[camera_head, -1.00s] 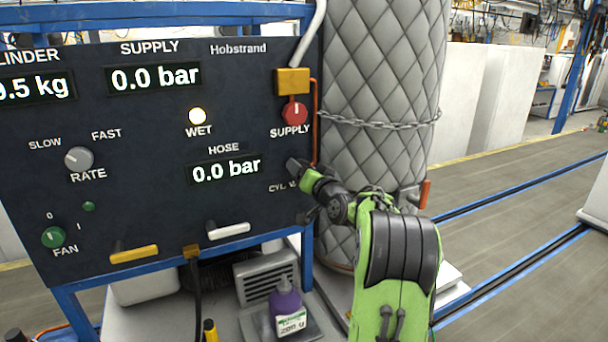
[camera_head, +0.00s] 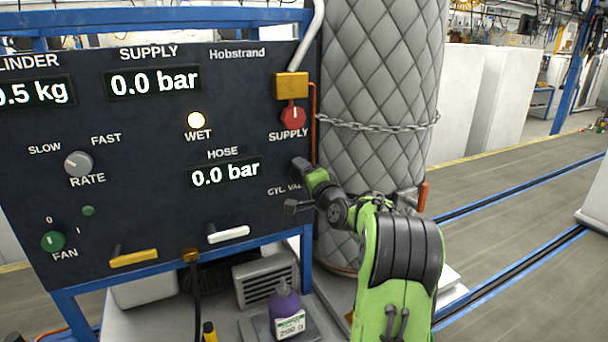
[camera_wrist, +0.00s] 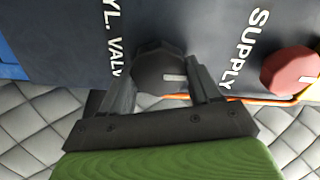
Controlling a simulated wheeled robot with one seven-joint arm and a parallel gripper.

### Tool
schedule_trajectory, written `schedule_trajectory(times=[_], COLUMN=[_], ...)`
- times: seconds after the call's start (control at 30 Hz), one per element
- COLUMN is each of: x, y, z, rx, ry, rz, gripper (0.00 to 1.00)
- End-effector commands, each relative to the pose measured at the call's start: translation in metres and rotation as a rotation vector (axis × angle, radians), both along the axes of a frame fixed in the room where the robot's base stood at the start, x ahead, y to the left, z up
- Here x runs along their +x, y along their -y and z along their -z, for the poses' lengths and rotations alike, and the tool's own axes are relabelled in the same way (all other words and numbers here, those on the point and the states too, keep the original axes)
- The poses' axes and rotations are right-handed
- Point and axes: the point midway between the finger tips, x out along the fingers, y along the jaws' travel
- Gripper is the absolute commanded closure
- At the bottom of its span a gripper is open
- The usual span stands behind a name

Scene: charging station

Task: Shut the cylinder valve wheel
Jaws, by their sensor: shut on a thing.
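The cylinder valve wheel (camera_wrist: 158,74) is a dark round knob with a pale pointer mark, on the dark panel beside the "CYL. VALVE" label in the wrist view. My gripper (camera_wrist: 165,88) has one finger on each side of the wheel and is shut on it. In the head view my gripper (camera_head: 297,184) is at the panel's lower right, with my green arm reaching up to it. There the wheel is hidden behind my gripper, and part of the label is covered.
The red SUPPLY knob (camera_head: 292,117) sits above my gripper. An orange pipe (camera_head: 314,125) runs down the panel's right edge. A quilted grey cylinder (camera_head: 372,90) with a chain stands to the right. A purple bottle (camera_head: 285,307) stands below. The HOSE and SUPPLY displays read 0.0 bar.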

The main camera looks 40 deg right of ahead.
Motion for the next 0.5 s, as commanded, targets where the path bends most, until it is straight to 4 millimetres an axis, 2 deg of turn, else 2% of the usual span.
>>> schedule_trajectory(times=[0.5], x=[0.0008], y=[-0.0011], z=[-0.0033], rx=[0.039], ry=[0.021], rz=[-0.003], gripper=[0.69])
